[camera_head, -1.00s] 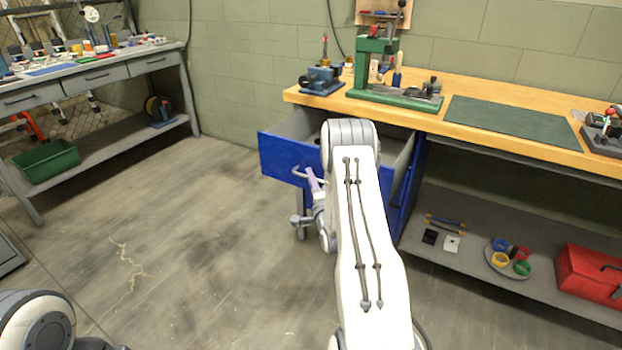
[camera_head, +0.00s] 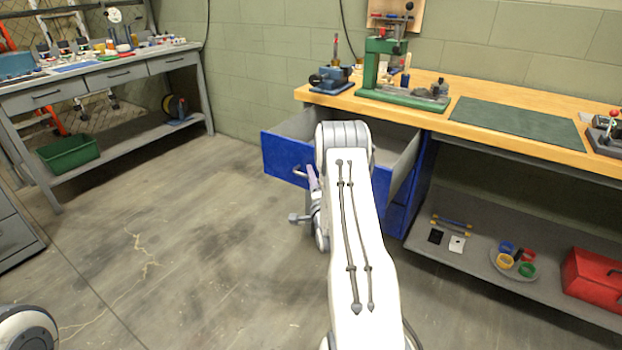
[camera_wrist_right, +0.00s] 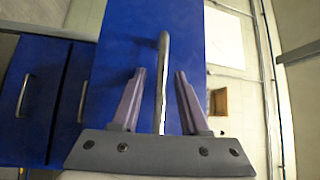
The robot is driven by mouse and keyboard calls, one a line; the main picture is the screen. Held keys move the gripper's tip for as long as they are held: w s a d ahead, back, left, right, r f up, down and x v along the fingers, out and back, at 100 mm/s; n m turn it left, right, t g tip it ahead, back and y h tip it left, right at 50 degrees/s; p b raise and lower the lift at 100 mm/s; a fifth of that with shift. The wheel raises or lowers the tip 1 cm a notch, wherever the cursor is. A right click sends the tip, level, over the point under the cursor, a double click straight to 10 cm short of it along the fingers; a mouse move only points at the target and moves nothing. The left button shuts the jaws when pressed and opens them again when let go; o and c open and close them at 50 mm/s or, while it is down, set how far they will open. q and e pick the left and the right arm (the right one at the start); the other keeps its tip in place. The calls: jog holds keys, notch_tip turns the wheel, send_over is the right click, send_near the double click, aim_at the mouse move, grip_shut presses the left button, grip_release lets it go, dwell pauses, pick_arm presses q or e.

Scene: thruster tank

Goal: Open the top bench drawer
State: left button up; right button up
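The top bench drawer (camera_head: 284,158) has a blue front and grey inside, and stands pulled well out from under the wooden bench. Its interior is partly hidden by my right arm. The metal handle (camera_head: 300,173) shows at the drawer front; in the right wrist view the handle bar (camera_wrist_right: 163,75) runs between my fingers. My right gripper (camera_wrist_right: 160,72) is open around the bar, with a visible gap on each side. In the head view it is mostly hidden, with one purplish finger (camera_head: 312,179) showing by the handle. My left gripper is not in view.
More blue drawers (camera_wrist_right: 28,90) lie below the open one. The wooden bench (camera_head: 470,105) carries a green press (camera_head: 372,70), a blue vise (camera_head: 331,80) and a dark mat. A lower shelf holds a red toolbox (camera_head: 597,278). The floor left of the drawer is clear.

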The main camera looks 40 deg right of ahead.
jog(key=v, duration=1)
jog(key=shift+s, duration=0.2)
jog(key=shift+a, duration=0.2)
